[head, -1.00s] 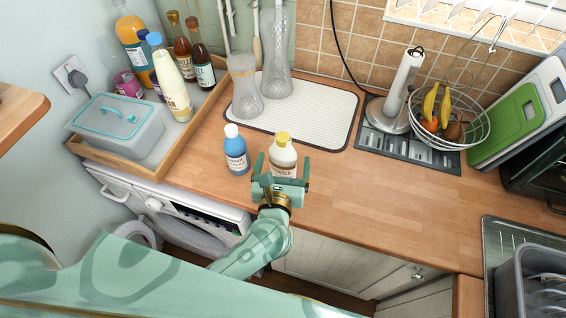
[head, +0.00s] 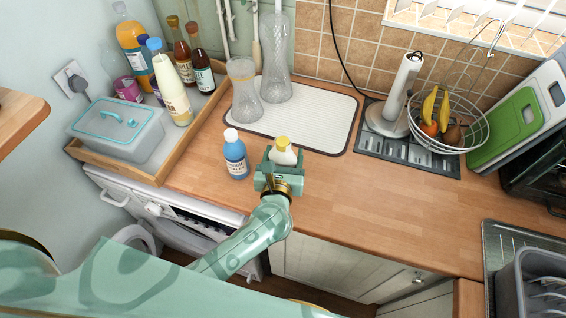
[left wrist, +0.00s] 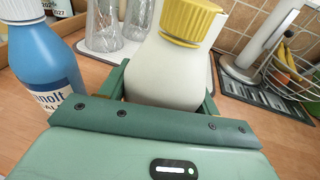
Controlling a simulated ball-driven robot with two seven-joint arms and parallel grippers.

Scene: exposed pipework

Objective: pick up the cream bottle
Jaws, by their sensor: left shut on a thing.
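The cream bottle (head: 283,153) has a yellow cap and stands upright at the counter's front, its lower part hidden behind my gripper in the head view. In the left wrist view the cream bottle (left wrist: 172,65) sits between the green fingers. My left gripper (head: 281,168) is shut on it, one finger on each side. The left gripper (left wrist: 165,95) also shows large in the wrist view. My right gripper is not in view.
A blue bottle (head: 236,156) with a white cap stands close to the left of the cream bottle. Behind are a white drying mat (head: 315,124) with two glass vessels and a wooden tray (head: 176,151) of bottles. The counter to the right (head: 370,200) is clear.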

